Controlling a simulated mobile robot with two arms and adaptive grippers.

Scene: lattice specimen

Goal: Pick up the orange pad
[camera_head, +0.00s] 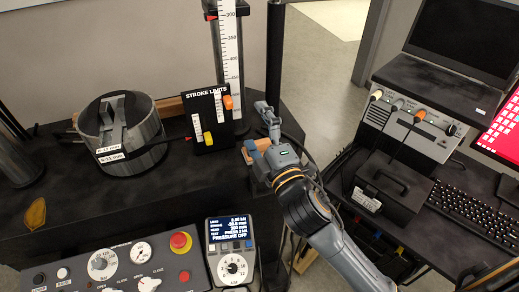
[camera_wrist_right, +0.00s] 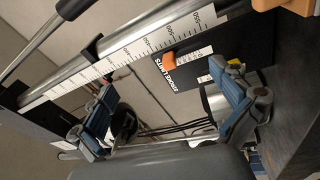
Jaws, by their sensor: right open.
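A flat amber-orange piece (camera_head: 35,213) lies on the dark table at the far left of the head view. An orange block (camera_wrist_right: 300,6) is cut off by the top right corner of the wrist view. A tan-orange block (camera_head: 247,154) shows beside my right gripper in the head view, partly hidden by it. I cannot tell which of these is the orange pad. My right gripper (camera_head: 262,132) is open and empty near the table's right edge. In the wrist view its blue-padded fingers (camera_wrist_right: 168,112) stand wide apart. My left gripper is not in view.
The black STROKE LIMITS panel (camera_head: 209,120), with orange and yellow sliders, and the upright scale (camera_head: 231,50) stand close to my right gripper. A metal cylinder (camera_head: 121,135) stands left of them. A control panel (camera_head: 120,268) and display unit (camera_head: 231,250) are in front.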

